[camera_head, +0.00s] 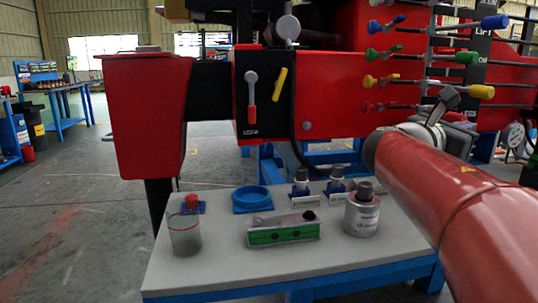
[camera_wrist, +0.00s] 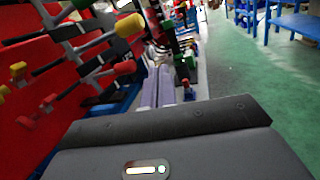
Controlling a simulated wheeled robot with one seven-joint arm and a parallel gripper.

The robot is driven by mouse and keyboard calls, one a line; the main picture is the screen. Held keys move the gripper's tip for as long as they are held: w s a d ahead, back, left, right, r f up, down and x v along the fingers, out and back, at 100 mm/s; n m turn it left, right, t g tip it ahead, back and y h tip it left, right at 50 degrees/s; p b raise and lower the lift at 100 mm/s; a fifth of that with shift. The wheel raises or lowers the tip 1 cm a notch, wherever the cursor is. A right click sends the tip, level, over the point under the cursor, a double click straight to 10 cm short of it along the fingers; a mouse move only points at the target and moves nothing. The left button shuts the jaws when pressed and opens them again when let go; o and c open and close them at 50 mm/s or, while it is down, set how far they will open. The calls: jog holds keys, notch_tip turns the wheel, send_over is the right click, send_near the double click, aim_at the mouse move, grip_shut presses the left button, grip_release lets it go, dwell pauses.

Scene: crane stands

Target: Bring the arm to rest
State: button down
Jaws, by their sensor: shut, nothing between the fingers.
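My arm reaches in from the right edge in the head view, in front of the red crane panel (camera_head: 335,85). My gripper (camera_head: 458,116) is at its far end, beside the row of coloured lever handles, and is partly hidden by the wrist. In the wrist view my dark grey gripper (camera_wrist: 170,124) fills the bottom. It is shut and nothing shows in its grasp. The lever with the yellow knob (camera_head: 481,92) is close to the gripper in the head view; I cannot tell whether they touch.
A grey-topped table (camera_head: 215,270) below holds a clear jar (camera_head: 184,232), a blue ring (camera_head: 252,199), a green level (camera_head: 283,234) and a metal can (camera_head: 362,214). Levers and the red panel crowd the wrist view's left. Green floor (camera_wrist: 240,70) lies open on its right.

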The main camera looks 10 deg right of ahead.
jog(key=s+a+f+m+y, duration=0.4)
jog(key=a+f+m, duration=0.1)
jog(key=f, duration=0.3)
jog(key=s+a+f+m+y, duration=0.4)
jog(key=f+y, duration=0.1)
jog(key=f, duration=0.4)
jog(key=s+a+f+m+y, duration=0.4)
jog(key=a+f+m, duration=0.1)
jog(key=a, duration=0.4)
jog(key=s+a+f+m+y+p, duration=0.1)
jog(key=s+a+f+m+y, duration=0.4)
jog(key=a+f, duration=0.3)
jog(key=shift+a+f+m, duration=0.15)
jog(key=shift+a+m, duration=0.35)
jog(key=shift+a, duration=0.1)
